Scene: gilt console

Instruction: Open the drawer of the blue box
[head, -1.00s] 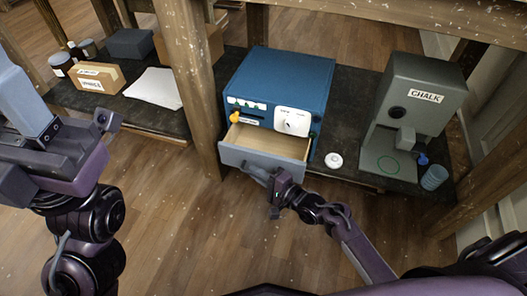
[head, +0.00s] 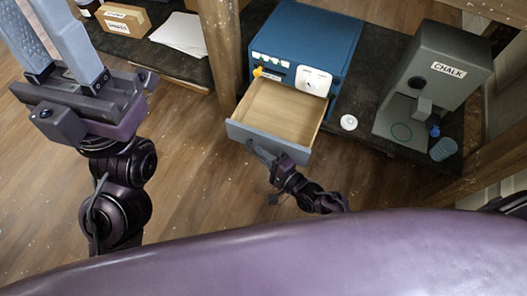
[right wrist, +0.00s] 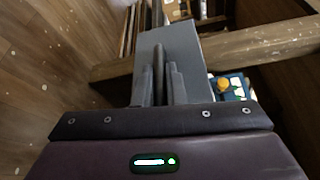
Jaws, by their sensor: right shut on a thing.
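The blue box (head: 318,38) stands on the dark shelf. Its drawer (head: 285,108) is pulled well out and its wooden inside looks empty. In the right wrist view, the fingers (right wrist: 160,65) are close together against the grey drawer front (right wrist: 192,45). My left gripper (head: 45,25) is at the left, away from the box, with its fingers apart and nothing between them.
A grey machine labelled CHALK (head: 440,75) stands to the right, with a blue-grey cup (head: 443,149) beside it. A white disc (head: 348,122) lies between machine and box. A wooden post (head: 219,50) rises left of the box. The floor before the drawer is open.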

